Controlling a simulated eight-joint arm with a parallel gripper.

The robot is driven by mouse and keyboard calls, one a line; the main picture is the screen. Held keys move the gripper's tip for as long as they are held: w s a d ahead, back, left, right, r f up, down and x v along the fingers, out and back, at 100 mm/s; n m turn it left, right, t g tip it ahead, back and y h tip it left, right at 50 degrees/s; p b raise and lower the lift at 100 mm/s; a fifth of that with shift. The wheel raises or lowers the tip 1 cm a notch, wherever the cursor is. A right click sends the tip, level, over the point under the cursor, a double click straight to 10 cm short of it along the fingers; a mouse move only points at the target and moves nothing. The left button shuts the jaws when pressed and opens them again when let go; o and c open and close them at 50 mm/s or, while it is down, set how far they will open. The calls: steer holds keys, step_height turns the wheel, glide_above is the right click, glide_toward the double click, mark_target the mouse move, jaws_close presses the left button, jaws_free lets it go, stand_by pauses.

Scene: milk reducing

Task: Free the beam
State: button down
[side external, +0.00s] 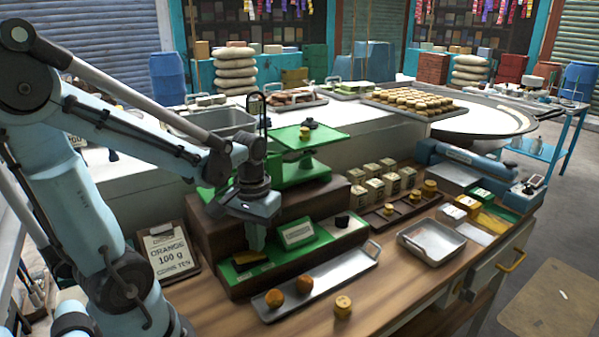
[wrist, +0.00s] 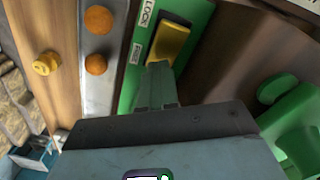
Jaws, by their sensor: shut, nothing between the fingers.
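The green balance scale (side external: 300,172) stands on a dark stepped base, with a flat pan (side external: 311,137) on top holding a small dark and yellow item. In the wrist view a yellow lever (wrist: 172,42) sits in a dark slot on a green panel (wrist: 202,12), beside a LOCK label (wrist: 146,14) and a second label too small to read. It also shows, partly hidden, in the side view (side external: 247,259). My gripper (wrist: 158,68) is shut and empty, its fingertips at the lever's near end; I cannot tell whether they touch. My gripper is also in the side view (side external: 257,245), pointing down.
Two orange balls (side external: 290,292) lie on a long metal tray (side external: 335,275) in front of the panel. A yellow weight (side external: 343,306) stands on the wooden counter. An empty metal tray (side external: 432,240) lies to the right.

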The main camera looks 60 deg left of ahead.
step_height(320, 180, up, 6)
stand_by(0.7)
steer(key=shift+r, duration=0.1)
